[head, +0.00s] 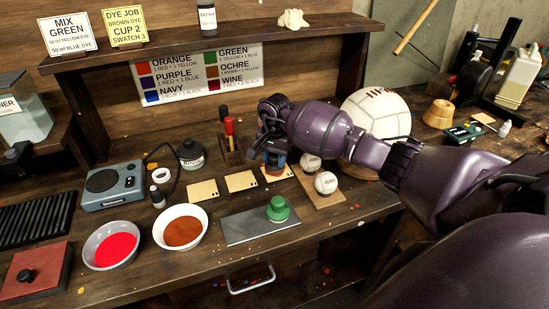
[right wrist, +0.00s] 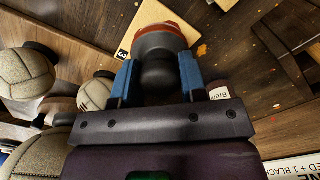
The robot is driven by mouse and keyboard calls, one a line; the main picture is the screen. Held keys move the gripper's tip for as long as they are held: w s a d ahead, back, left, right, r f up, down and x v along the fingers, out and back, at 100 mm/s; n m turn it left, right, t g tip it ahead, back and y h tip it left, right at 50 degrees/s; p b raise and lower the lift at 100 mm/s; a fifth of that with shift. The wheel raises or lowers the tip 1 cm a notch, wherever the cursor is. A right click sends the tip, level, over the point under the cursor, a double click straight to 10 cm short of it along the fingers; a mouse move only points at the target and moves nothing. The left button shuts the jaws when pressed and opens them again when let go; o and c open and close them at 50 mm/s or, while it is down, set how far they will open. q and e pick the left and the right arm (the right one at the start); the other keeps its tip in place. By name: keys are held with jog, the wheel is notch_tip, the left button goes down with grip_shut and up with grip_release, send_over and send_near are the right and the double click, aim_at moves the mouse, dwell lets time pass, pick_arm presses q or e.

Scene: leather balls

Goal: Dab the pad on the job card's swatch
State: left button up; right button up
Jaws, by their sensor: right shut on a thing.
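My right gripper (head: 274,157) is shut on a dark-knobbed pad. In the right wrist view its blue fingers (right wrist: 158,78) grip the pad's dark knob, and the orange-brown pad (right wrist: 160,30) faces away. The swatch marked 3 (right wrist: 122,52) lies by the pad; it also shows below the gripper in the head view (head: 286,175). The pad covers part of it, and I cannot tell whether they touch. The job card (head: 124,27) on the shelf reads brown dye, cup 2, swatch 3. My left gripper is not in view.
Two other tan swatches (head: 203,191) (head: 241,181) lie left. In front are a red dye bowl (head: 110,246), a brown dye bowl (head: 181,229) and a green-knobbed pad (head: 277,208) on a grey plate (head: 245,228).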

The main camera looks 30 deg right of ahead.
jog(key=shift+b, duration=1.2)
dwell(5.5)
dwell(0.4)
jog(key=shift+r+p, duration=1.2)
jog(key=shift+r, duration=2.35)
